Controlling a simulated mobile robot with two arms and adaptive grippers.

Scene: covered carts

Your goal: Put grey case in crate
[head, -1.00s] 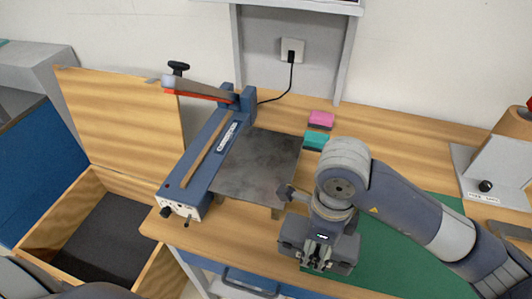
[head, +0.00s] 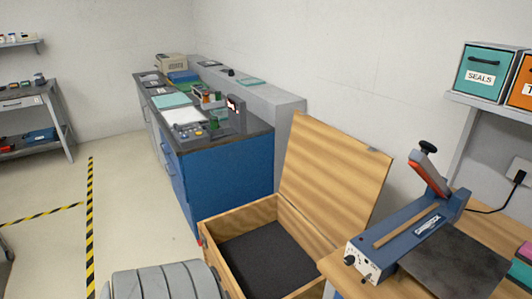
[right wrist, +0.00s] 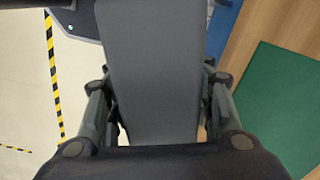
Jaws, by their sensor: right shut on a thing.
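The grey case (right wrist: 152,70) fills the middle of the right wrist view. My right gripper (right wrist: 158,128) is shut on it, with a finger on each side. The case is held off the floor; its far end runs out of the top of that view. The crate (head: 236,208) is an open wooden box with a dark lining (head: 268,266) in the head view, at the lower middle. Its wooden lid (head: 335,175) stands raised at the back. The inside that shows is empty. Neither gripper shows in the head view.
A bench with a blue sealing machine (head: 410,240) stands right of the crate. A blue cabinet (head: 225,180) stands behind the crate. Open floor (head: 140,220) with yellow-black tape lies to the left. A green mat (right wrist: 275,110) shows in the right wrist view.

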